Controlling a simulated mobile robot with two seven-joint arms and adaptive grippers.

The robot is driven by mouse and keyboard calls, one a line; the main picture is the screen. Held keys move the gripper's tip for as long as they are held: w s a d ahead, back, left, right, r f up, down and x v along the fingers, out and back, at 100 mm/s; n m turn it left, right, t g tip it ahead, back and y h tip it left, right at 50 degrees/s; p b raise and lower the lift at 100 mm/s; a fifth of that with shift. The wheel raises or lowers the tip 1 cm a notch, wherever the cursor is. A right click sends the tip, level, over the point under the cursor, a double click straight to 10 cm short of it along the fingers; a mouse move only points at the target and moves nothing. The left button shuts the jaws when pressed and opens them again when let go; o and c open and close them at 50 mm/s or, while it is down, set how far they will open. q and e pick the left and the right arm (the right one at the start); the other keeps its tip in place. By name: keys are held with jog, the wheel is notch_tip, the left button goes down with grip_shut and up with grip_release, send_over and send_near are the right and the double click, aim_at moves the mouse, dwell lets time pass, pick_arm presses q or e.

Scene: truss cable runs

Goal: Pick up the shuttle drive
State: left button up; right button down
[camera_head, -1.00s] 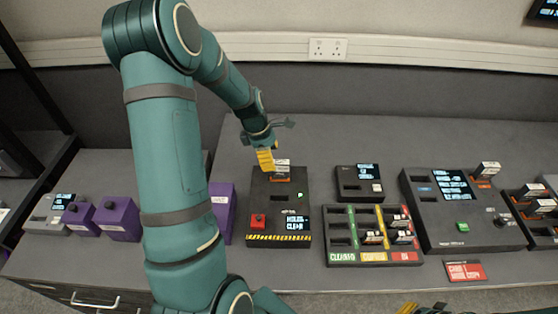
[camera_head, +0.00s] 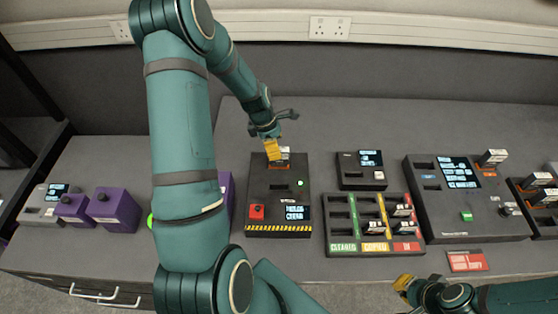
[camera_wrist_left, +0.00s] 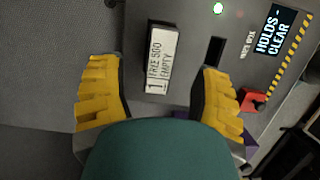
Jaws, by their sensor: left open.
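A drive with a white label reading "FREE 500 EMPTY" (camera_wrist_left: 158,60) stands in a slot of a black box (camera_head: 262,205), which has a red button and a display reading "HOLDS - CLEAR". I take it as the shuttle drive. In the head view the drive (camera_head: 285,152) is partly hidden by my left gripper (camera_head: 273,150). In the left wrist view my left gripper (camera_wrist_left: 160,98) is open, its yellow fingers spread on either side of the drive's lower end, not visibly touching it. My right gripper (camera_head: 404,285) is low near the bench's front edge; its opening is unclear.
Purple boxes (camera_head: 115,210) stand at left. A sorting tray (camera_head: 342,212) with several drives, a small display box (camera_head: 361,170) and a larger console (camera_head: 465,200) stand right of the black box. A red card (camera_head: 467,261) lies near the front edge.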

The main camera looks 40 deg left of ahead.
aim_at(279, 161)
pick_arm(q)
jog(key=shift+x, duration=2.8)
grip_shut()
